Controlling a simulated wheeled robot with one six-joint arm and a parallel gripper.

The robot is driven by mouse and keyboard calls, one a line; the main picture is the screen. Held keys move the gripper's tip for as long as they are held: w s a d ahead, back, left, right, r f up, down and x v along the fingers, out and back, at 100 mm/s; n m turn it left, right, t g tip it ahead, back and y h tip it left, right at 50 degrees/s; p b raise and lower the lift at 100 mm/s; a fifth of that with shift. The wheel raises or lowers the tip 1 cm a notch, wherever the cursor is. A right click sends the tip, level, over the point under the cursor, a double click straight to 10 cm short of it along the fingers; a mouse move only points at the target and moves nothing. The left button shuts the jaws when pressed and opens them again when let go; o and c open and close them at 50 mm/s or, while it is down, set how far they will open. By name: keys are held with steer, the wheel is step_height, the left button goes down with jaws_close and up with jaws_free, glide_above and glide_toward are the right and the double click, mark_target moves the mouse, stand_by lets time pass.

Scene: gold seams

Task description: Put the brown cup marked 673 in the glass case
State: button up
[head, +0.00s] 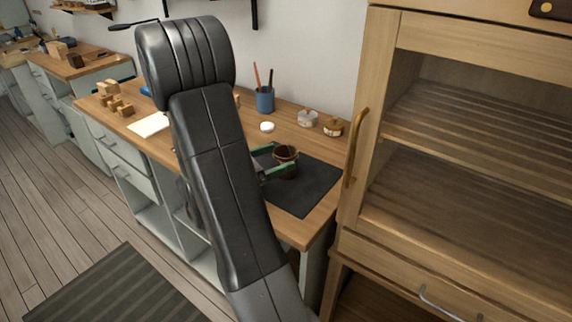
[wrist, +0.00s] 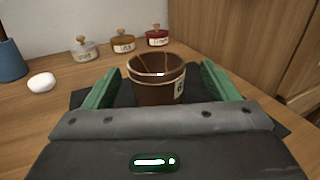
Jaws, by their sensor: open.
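The brown cup (head: 286,160) stands upright on a dark mat (head: 306,195) on the wooden workbench. In the wrist view the cup (wrist: 157,85) sits between the two green fingers of my gripper (wrist: 158,88), with a gold seam at its rim and a pale label on its right side, only partly seen, its number not readable. My gripper is open, with a gap visible on each side of the cup. In the head view the green fingers (head: 276,167) show beside the cup. The glass case (head: 375,120) stands at the right, its wooden-framed, brass-handled door apparently closed, with slatted shelves inside.
Several small lidded jars (wrist: 122,42) stand behind the cup, near the wall. A white round object (wrist: 41,82) and a blue pen cup (head: 265,100) are to the left. Wooden blocks (head: 115,103) lie at the bench's far left. The case's side stands close to the mat's right.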

mark_target(294, 149)
steer(key=shift+x, duration=2.85)
steer(key=shift+w+a+r, duration=0.1)
steer(key=shift+w+r, duration=0.05)
steer(key=c, duration=1.3)
